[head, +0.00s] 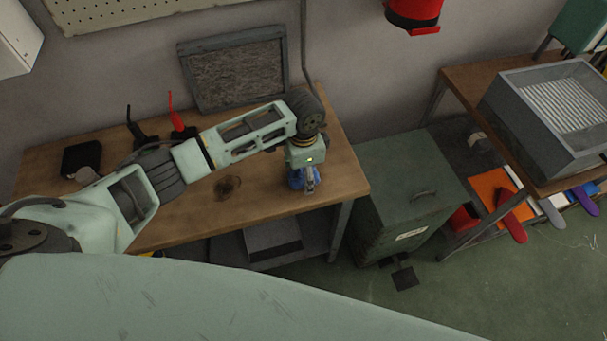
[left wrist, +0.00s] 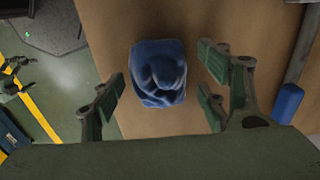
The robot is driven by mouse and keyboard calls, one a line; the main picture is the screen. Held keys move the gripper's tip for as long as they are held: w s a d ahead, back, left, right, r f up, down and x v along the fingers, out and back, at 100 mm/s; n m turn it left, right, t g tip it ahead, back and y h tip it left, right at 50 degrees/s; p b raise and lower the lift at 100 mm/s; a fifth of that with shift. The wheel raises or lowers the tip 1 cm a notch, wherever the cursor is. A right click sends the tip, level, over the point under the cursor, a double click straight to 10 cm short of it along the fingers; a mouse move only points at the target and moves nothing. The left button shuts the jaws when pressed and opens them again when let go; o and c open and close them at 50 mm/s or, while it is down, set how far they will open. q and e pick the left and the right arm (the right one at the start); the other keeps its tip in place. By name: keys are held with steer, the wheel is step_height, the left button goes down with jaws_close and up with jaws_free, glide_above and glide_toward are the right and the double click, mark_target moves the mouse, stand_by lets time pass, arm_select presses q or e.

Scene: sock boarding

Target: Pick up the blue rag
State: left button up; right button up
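The blue rag (left wrist: 158,72) is a crumpled bundle on the wooden workbench. In the left wrist view it lies between the spread fingers of my left gripper (left wrist: 162,88), with clear gaps on both sides. My left gripper is open and holds nothing. In the head view my left gripper (head: 308,184) points down at the bench's right part, and the blue rag (head: 295,179) shows partly behind it.
The workbench (head: 255,199) carries a framed grey panel (head: 238,72) at the back and red and black tools (head: 178,128). A green cabinet (head: 405,185) stands right of it. A second bench with a grey crate (head: 540,150) is farther right. A blue object (left wrist: 288,103) shows near the bench edge.

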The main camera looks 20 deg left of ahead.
arm_select(q)
steer(key=c, duration=1.1)
